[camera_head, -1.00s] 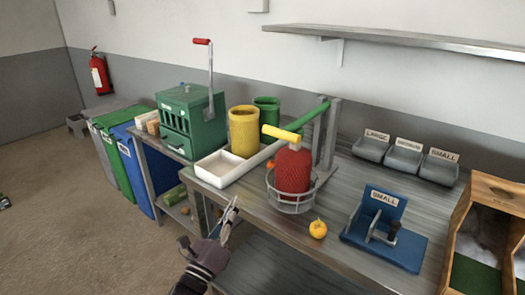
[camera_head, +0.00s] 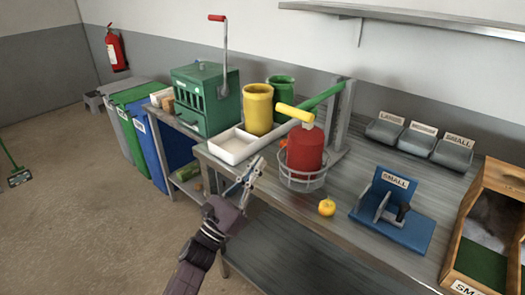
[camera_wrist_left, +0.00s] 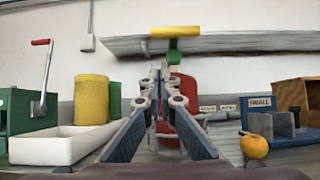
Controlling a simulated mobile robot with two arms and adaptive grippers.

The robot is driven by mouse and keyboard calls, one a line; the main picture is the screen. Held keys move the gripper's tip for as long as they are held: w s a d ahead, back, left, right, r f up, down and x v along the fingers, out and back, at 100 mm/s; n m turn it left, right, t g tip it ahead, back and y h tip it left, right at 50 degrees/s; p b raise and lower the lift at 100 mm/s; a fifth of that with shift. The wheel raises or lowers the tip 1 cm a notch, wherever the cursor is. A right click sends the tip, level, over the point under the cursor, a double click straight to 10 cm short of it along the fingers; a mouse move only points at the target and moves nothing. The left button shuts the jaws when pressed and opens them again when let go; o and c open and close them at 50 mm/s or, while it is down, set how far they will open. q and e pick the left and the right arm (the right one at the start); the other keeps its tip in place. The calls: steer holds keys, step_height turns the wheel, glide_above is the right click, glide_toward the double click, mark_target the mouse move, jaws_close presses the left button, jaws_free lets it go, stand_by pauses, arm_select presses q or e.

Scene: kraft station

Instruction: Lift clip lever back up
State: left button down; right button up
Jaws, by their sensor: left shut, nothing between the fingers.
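A green lever (camera_head: 324,97) with a yellow grip (camera_head: 295,112) runs from a grey upright post out over a red bag-like body (camera_head: 305,150) in a wire ring holder (camera_head: 303,182). The lever's grip end is slightly lower than its post end. In the left wrist view the yellow grip (camera_wrist_left: 175,32) shows above my fingertips, with the red body (camera_wrist_left: 186,88) behind them. My left gripper (camera_head: 257,165) is shut and empty, in front of the bench edge, left of the holder and apart from the lever. My right gripper is not in view.
A white tray (camera_head: 222,158), a yellow canister (camera_head: 258,110) and a green cranked box (camera_head: 205,112) stand left of the holder. An orange fruit (camera_head: 327,207) and a blue device labelled SMALL (camera_head: 418,236) are on the right. A shelf (camera_head: 430,18) hangs above.

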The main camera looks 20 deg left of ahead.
arm_select(q)
steer(key=s+r+p+x, duration=0.1)
steer(key=p+x, duration=0.4)
steer(key=x, duration=0.6)
steer(key=shift+a+r, duration=0.25)
steer(key=shift+r, duration=0.45)
steer(key=shift+s, duration=0.15)
